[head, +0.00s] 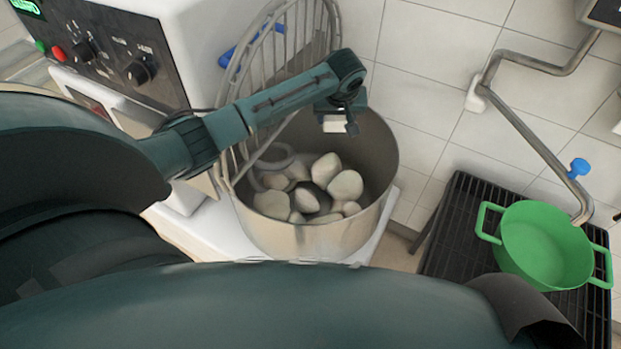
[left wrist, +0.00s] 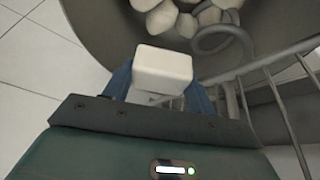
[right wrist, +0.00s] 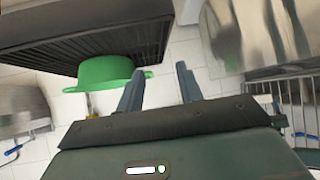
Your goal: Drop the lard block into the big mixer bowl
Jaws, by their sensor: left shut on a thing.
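My left gripper (head: 343,108) is shut on the lard block (head: 335,124), a small white block. The left wrist view shows the lard block (left wrist: 162,68) between the blue fingers. The gripper is above the big mixer bowl (head: 378,160), toward its back right side, with the block apart from the contents below. The steel bowl holds several pale dough lumps (head: 345,186) and a curved mixing hook (head: 272,157). My right gripper (right wrist: 160,85) shows in the right wrist view with its fingers apart and nothing between them. It is not visible in the head view.
A wire guard (head: 262,75) stands up along the bowl's left and back. The white mixer body (head: 190,30) with its control panel is at left. A green pot (head: 540,240) sits on a black slatted rack (head: 470,215) at right, below a wall pipe (head: 530,125).

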